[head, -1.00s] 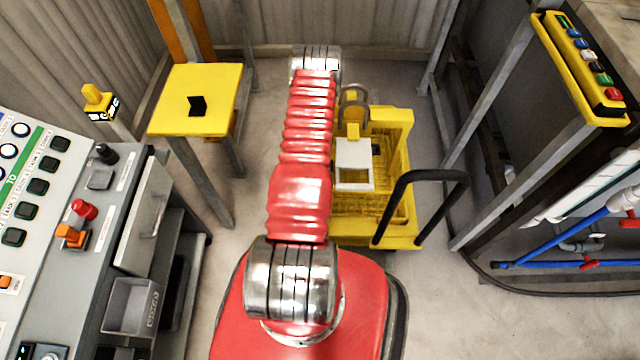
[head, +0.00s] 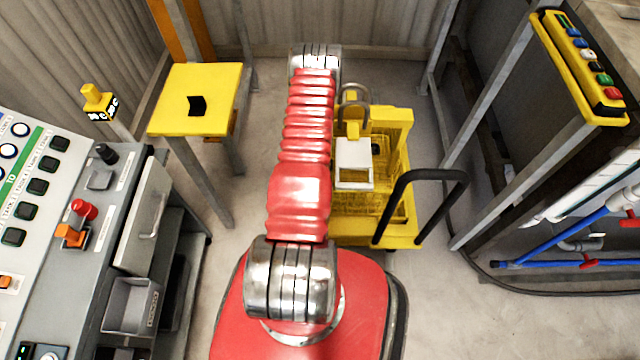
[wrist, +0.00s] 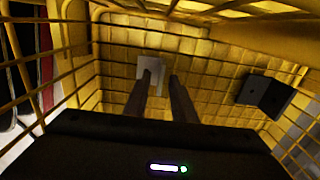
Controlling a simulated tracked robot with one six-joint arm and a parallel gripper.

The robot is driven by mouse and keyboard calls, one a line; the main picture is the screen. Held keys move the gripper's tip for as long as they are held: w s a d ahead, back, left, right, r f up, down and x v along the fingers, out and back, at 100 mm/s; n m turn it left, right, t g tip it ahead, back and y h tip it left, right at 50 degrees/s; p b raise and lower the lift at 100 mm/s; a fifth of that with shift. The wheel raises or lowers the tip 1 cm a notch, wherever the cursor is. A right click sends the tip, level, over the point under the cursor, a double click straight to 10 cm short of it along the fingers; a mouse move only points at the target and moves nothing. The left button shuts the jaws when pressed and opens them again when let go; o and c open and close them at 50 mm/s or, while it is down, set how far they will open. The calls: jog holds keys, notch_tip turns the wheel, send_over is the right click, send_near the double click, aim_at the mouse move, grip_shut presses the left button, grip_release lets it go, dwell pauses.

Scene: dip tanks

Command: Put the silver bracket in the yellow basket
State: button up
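The silver bracket (wrist: 151,68) is a small pale angled piece inside the yellow basket (wrist: 110,62), by my left fingertip in the wrist view. My gripper (wrist: 162,78) reaches down into the basket. Its two dark fingers are apart, and a gap shows between the bracket and the right finger. The left finger covers part of the bracket, so I cannot tell whether they touch. In the head view the yellow basket (head: 399,190) stands behind my base, partly covered by my arm; the silver bracket and fingers cannot be made out there.
A dark bracket (wrist: 265,95) is also in the basket, at the right. Another black bracket (head: 197,105) sits on the yellow-topped stand (head: 222,85) at left. A black handle (head: 430,175) rises at the basket's right.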

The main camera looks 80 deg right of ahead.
notch_tip(320, 180, up, 12)
jog(key=shift+f, duration=0.15)
dwell(0.6)
dwell(0.8)
jog(key=shift+w, duration=0.1)
